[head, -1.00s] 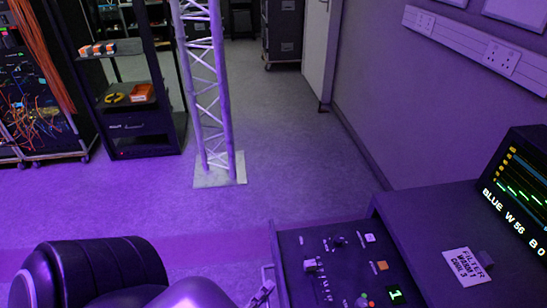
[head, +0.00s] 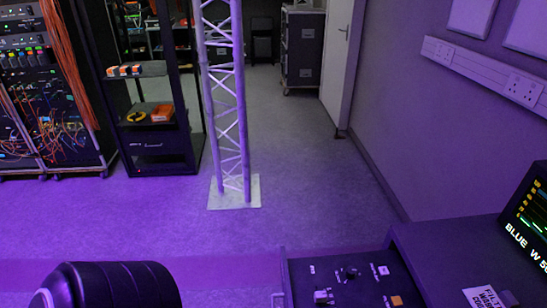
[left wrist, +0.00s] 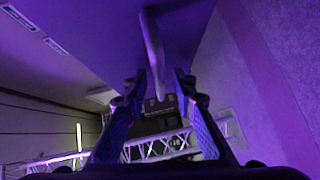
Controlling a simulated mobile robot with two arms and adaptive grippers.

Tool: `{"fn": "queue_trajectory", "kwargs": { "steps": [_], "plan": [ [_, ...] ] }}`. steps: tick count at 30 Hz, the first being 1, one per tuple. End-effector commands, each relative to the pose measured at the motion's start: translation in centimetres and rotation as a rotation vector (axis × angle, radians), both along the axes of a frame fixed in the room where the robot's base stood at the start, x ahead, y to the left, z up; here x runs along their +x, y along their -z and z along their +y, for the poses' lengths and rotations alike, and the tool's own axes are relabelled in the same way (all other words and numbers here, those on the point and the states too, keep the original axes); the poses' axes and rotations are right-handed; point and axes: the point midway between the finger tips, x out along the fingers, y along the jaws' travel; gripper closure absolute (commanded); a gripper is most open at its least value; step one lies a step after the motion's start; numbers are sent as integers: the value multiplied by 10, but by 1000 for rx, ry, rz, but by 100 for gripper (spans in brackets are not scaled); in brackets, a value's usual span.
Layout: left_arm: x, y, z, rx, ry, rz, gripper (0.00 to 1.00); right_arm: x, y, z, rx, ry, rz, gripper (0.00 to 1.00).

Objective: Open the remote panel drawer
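The remote panel drawer (head: 345,284) is at the bottom right of the head view and stands out to the left from the dark desk. Its top carries knobs, buttons and small labels, and the frame's lower edge cuts it off. My left gripper (left wrist: 161,78) shows in the left wrist view with its two fingers apart. A grey bent bar (left wrist: 153,45), apparently the drawer handle, runs down between the fingers with visible gaps on both sides. The left gripper is outside the head view. My right gripper is in neither view.
A truss tower (head: 229,110) stands on a pale base plate beyond the drawer. Equipment racks (head: 160,115) stand at the left. Floor between truss and right wall is clear.

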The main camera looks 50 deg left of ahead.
Motion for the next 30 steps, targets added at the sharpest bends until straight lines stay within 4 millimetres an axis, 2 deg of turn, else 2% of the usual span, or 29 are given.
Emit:
{"fn": "queue_trajectory", "kwargs": {
  "steps": [5, 12, 18, 23, 30],
  "plan": [
    [-24, -2, -3, -1, 1, 5, 75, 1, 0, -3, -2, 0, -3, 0],
    [-75, -9, -10, -1, 1, 5, 75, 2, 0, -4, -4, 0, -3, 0],
    [-106, -14, -14, -1, 1, 4, 75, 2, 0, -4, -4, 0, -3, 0],
    [-116, -16, -16, -1, 2, 2, 75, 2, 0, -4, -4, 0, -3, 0],
    [-117, -16, -16, 0, 1, 2, 75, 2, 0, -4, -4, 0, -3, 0]
  ]
}}
